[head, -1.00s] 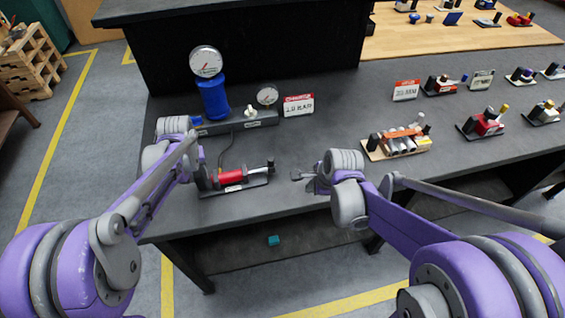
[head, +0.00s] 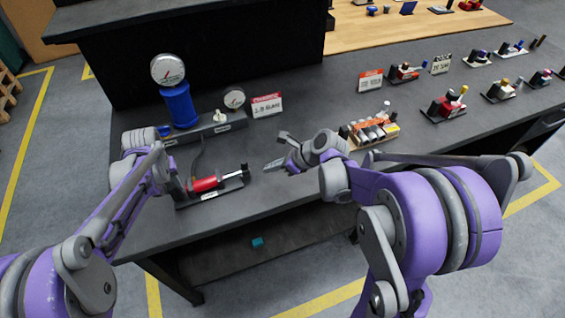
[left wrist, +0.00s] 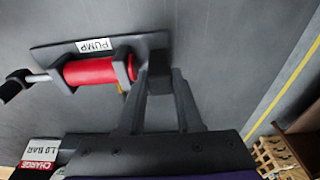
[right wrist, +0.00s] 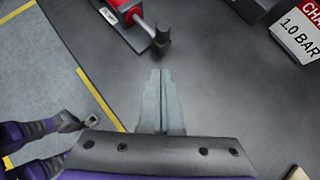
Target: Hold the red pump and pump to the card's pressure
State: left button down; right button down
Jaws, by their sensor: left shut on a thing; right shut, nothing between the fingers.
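The red pump (head: 205,184) lies on a dark base plate on the bench; its label PUMP shows in the left wrist view (left wrist: 95,45). My left gripper (left wrist: 160,68) is shut on the dark end block at the pump's handleless end. The pump's silver rod is out, with a black handle (head: 243,170) at its right end. My right gripper (head: 270,165) is shut and empty, just right of the handle and apart from it; its fingertips point towards the handle in the right wrist view (right wrist: 162,75). The card (head: 267,104) reads CHARGE 1.0 BAR.
Behind the pump stand a blue cylinder (head: 180,108) with a large gauge (head: 168,69) and a smaller gauge (head: 234,98) on a grey block. The needle values are too small to read. A tray of orange-and-silver parts (head: 372,133) lies right of my right gripper.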

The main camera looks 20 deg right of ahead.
aim_at(248, 168)
jog(key=shift+w+a+f, duration=0.3)
jog(key=shift+w+a, duration=0.55)
jog(key=shift+a, duration=0.1)
jog(key=shift+w+a+f, duration=0.25)
jog(key=shift+w+a, duration=0.6)
jog(key=shift+a, duration=0.05)
jog(key=a, duration=0.6)
jog(key=shift+s, duration=0.1)
jog(key=shift+d, duration=0.15)
jog(key=shift+s+d, duration=0.25)
jog(key=shift+s, duration=0.05)
jog(key=shift+s+d, duration=1.05)
jog(key=shift+d, duration=0.1)
jog(key=v, duration=1)
